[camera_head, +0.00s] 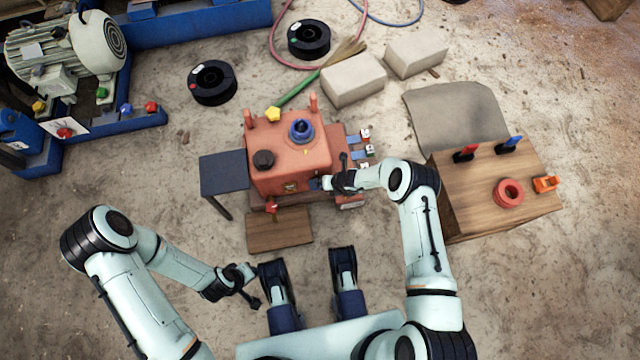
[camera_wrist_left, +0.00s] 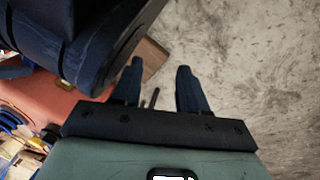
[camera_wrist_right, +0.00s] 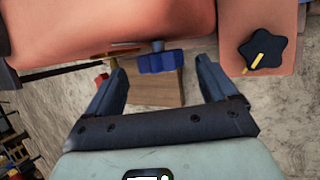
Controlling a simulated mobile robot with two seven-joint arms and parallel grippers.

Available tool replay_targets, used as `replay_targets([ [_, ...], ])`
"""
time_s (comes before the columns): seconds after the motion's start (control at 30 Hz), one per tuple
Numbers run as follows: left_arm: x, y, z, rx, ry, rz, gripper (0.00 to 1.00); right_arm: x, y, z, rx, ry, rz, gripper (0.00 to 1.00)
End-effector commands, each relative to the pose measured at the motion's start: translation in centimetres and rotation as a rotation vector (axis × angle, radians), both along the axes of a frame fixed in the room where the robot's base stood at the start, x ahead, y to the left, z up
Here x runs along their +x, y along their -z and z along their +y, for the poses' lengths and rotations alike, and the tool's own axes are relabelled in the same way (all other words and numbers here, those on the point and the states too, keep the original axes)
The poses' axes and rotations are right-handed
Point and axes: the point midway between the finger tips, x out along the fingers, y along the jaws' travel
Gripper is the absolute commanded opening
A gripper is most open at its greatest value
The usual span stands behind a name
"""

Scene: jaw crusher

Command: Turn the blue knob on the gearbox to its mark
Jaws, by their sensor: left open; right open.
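The orange-red gearbox (camera_head: 290,165) stands mid-floor. A blue knob (camera_head: 314,183) sticks out low on its near face. In the right wrist view, the blue knob (camera_wrist_right: 162,60) lies between the spread fingertips, touching neither as far as I can see. My right gripper (camera_head: 328,183) is open beside it. A dark star-shaped knob (camera_wrist_right: 262,50) with a yellow pointer sits to the right in that view. No mark for the blue knob can be made out. My left gripper (camera_head: 252,288) is open and empty, low over the floor; its fingers show in the left wrist view (camera_wrist_left: 160,80).
A black cap (camera_head: 263,160), a blue ring (camera_head: 301,130) and a yellow knob (camera_head: 273,114) are on the gearbox top. A red knob (camera_head: 271,207) is below. A wooden board (camera_head: 280,232) lies in front, a dark side table (camera_head: 224,172) left, a wooden crate (camera_head: 480,200) right.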

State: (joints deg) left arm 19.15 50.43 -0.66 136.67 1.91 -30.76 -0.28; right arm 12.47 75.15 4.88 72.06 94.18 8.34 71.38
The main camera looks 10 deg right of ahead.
Motion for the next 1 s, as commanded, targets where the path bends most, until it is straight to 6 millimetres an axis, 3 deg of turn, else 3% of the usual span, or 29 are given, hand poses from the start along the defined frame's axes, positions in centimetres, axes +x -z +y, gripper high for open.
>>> replay_targets([
  [0.1,-2.0,1.9,0.3,-0.003,-0.006,0.069,0.43,0.4,1.3,0.5,-0.001,-0.003,0.001,0.86],
  [0.33,-4.9,3.6,0.6,-0.011,-0.014,0.164,0.43,1.0,2.5,1.1,-0.001,-0.002,0.0,0.86],
  [0.77,-5.7,3.9,0.8,-0.012,-0.016,0.191,0.43,1.2,2.7,1.2,0.0,-0.001,0.001,0.86],
  [0.93,-5.7,3.9,0.7,-0.011,-0.016,0.19,0.43,1.2,2.7,1.2,0.0,-0.001,0.001,0.31],
  [1.0,-5.7,3.9,0.7,-0.011,-0.016,0.19,0.43,1.2,2.7,1.2,0.0,-0.001,0.001,0.3],
])
